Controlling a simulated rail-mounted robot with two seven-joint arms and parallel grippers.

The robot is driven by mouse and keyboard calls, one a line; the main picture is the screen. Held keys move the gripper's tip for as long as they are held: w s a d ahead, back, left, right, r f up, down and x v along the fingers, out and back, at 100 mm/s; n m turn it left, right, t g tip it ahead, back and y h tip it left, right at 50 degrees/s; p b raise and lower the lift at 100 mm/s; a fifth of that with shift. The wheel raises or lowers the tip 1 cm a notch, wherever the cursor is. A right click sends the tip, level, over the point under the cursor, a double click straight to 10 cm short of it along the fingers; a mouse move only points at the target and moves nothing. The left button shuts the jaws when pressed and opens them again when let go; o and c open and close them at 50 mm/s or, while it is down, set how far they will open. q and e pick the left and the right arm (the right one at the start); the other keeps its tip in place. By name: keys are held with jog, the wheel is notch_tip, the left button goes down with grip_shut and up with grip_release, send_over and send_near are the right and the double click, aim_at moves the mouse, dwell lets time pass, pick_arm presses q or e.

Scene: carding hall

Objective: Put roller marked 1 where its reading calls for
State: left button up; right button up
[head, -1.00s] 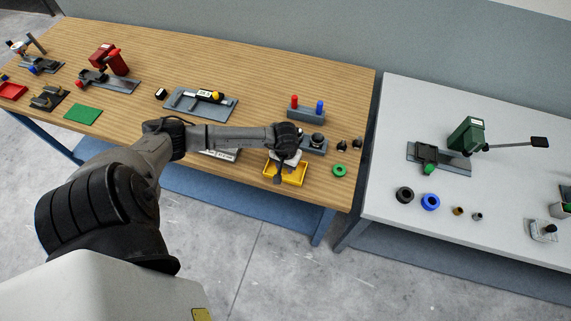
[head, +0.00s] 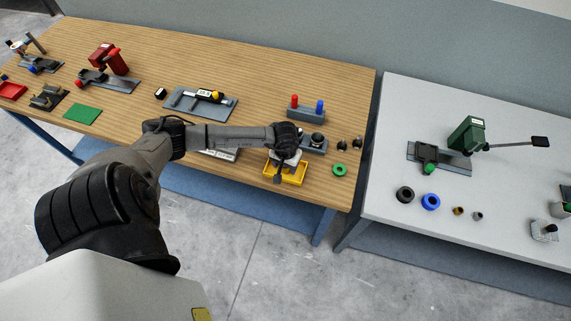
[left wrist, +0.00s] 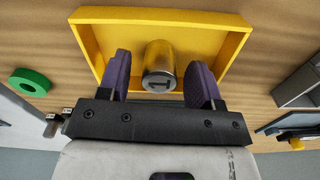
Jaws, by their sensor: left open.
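The roller marked 1 (left wrist: 160,56) is a small metal cylinder inside the yellow tray (left wrist: 88,45). Its marked end faces the camera in the left wrist view. My left gripper (left wrist: 160,75) is open, with one purple-padded finger on each side of the roller and a visible gap to each. In the head view my left gripper (head: 281,172) is over the yellow tray (head: 299,180) near the front edge of the wooden table. The roller is hidden there behind the gripper. My right gripper is not in view.
A green ring (head: 340,170) lies right of the tray. Behind are a block with red and blue pegs (head: 306,114) and a grey gauge fixture (head: 200,102). A green press (head: 467,134) and several rings and small rollers stand on the white table (head: 400,125).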

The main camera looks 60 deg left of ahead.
pick_arm(q)
notch_tip(320, 180, up, 11)
jog(key=w+d+r+n+t+h, duration=0.15)
jog(key=d+n+t+h, duration=0.35)
jog(key=d, duration=0.6)
jog(key=d+r+n+h, duration=0.35)
jog(key=d+h, duration=0.35)
jog(key=d, duration=0.4)
notch_tip(320, 180, up, 7)
jog(key=w+d+n+t, duration=0.2)
jog(key=n+t, duration=0.9)
jog(key=n, duration=0.6)
jog(key=s+a+f+n+g+y, duration=0.1)
jog(key=s+a+f+n+y, duration=0.15)
jog(key=n+y, duration=0.75)
jog(key=s+a+f+n+y, duration=0.1)
jog(key=a+f+n+y, duration=0.3)
jog(key=n, duration=1.1)
jog(key=s+d+f+n+g+h, duration=0.1)
jog(key=s+f+n+g, duration=0.3)
jog(key=s, duration=0.4)
jog(key=s+d+f+n+g+h, duration=0.1)
jog(key=s+d+f+n+g, duration=0.3)
jog(key=s+n+g, duration=0.3)
jog(key=shift+s+f+n+b, duration=0.3)
jog(key=shift+s+f+n, duration=0.15)
jog(key=shift+s, duration=0.2)
